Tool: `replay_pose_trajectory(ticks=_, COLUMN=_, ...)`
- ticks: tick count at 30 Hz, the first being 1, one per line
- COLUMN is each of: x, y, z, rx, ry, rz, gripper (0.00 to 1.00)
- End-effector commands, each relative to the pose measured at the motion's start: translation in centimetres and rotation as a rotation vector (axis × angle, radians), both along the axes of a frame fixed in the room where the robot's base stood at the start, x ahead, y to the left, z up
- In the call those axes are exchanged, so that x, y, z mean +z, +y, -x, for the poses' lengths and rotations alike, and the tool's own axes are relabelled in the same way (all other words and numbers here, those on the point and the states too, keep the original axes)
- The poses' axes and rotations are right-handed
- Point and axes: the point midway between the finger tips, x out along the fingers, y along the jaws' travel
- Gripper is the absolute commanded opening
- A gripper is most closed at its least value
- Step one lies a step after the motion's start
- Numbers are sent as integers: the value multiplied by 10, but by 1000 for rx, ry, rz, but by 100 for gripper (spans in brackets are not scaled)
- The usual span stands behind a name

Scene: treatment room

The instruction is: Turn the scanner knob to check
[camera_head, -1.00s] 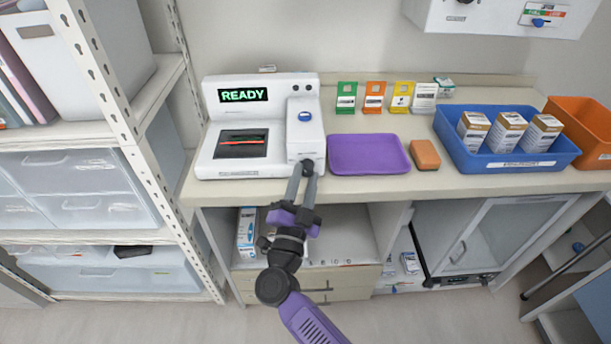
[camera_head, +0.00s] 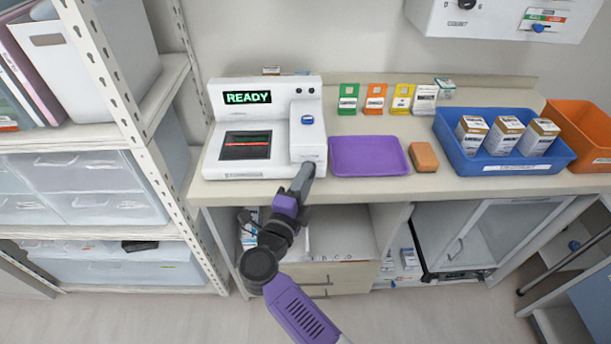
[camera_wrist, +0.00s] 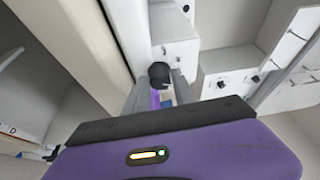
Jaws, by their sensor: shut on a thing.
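The white scanner (camera_head: 223,172) stands on the counter at the left, and its display (camera_head: 247,97) reads READY. A red line glows in its dark window (camera_head: 246,145). My gripper (camera_head: 304,172) is at the lower right front of the scanner. In the wrist view, my gripper (camera_wrist: 160,82) has its fingers on both sides of the dark round scanner knob (camera_wrist: 159,72), shut on it. The fingers hide the knob in the head view. Its pointer and the position labels cannot be read.
A purple tray (camera_head: 368,172) and an orange block (camera_head: 424,157) lie right of the scanner. Coloured cards stand behind them. A blue bin (camera_head: 520,168) holds boxes, beside an orange bin (camera_head: 585,125). A metal shelf post (camera_head: 150,160) stands close on the left.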

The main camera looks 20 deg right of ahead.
Motion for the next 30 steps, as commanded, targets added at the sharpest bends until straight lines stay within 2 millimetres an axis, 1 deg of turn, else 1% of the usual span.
replay_pose_trajectory(ticks=7, x=0, y=-1, z=1, rx=-3, ry=-20, rz=-55, gripper=0)
replay_pose_trajectory(ticks=20, x=-1, y=-2, z=1, rx=-4, ry=-25, rz=-63, gripper=0)
replay_pose_trajectory(ticks=21, x=-1, y=-2, z=1, rx=-4, ry=-24, rz=-62, gripper=33)
replay_pose_trajectory(ticks=23, x=0, y=-2, z=1, rx=-3, ry=-24, rz=-62, gripper=45)
replay_pose_trajectory(ticks=24, x=0, y=-2, z=0, rx=-3, ry=-24, rz=-62, gripper=52)
replay_pose_trajectory(ticks=30, x=0, y=-1, z=0, rx=-2, ry=-25, rz=-62, gripper=52)
